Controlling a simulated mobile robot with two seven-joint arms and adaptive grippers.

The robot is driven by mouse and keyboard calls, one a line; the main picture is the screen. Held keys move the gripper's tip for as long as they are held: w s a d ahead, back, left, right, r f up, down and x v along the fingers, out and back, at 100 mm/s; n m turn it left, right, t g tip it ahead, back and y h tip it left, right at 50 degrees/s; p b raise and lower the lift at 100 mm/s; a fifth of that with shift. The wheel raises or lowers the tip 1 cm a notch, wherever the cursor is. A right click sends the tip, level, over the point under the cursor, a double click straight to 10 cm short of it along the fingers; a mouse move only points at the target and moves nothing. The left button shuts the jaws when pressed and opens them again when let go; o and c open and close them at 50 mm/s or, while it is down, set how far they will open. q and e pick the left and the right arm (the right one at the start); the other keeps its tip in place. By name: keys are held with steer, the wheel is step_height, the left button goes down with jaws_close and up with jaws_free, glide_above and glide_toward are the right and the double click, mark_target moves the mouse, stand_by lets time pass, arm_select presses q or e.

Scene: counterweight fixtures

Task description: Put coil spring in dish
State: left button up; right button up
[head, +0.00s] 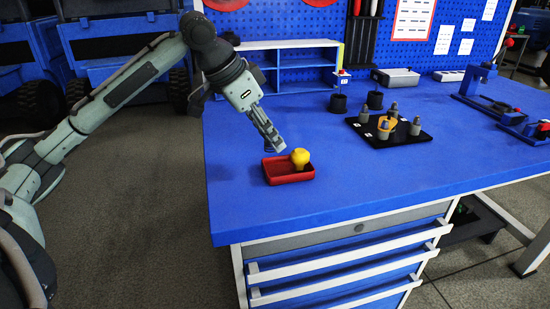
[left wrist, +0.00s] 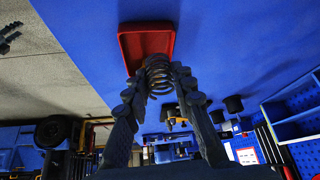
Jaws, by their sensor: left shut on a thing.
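The coil spring (left wrist: 158,72) is a dark metal coil between the fingertips of my left gripper in the left wrist view. My left gripper (left wrist: 157,82) is shut on it; in the head view the gripper (head: 279,148) points down just above the back of the red dish. The spring is hard to make out in the head view. The dish (head: 285,180) is a shallow red rectangular tray near the left end of the blue bench; it also shows in the left wrist view (left wrist: 145,42), beyond the spring. My right gripper is not in view.
A yellow rounded object (head: 300,158) is at the dish's right end, hidden in the left wrist view. A black plate (head: 412,143) with grey posts and an orange part stands to the right, near black cylinders (head: 338,103). The bench front (head: 350,190) is clear.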

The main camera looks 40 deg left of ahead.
mark_target(269, 150)
arm_select(q)
steer(key=shift+s+d+f, duration=0.1)
steer(key=shift+d+f, duration=0.4)
steer(key=shift+d, duration=0.1)
step_height(269, 150, down, 4)
steer(key=shift+r+b, duration=0.2)
steer(key=shift+b, duration=0.25)
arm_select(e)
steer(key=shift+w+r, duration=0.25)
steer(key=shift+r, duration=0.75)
arm_select(q)
steer(key=shift+f, duration=0.1)
steer(key=shift+f, duration=0.1)
steer(key=o, duration=0.6)
steer(key=shift+o, duration=0.2)
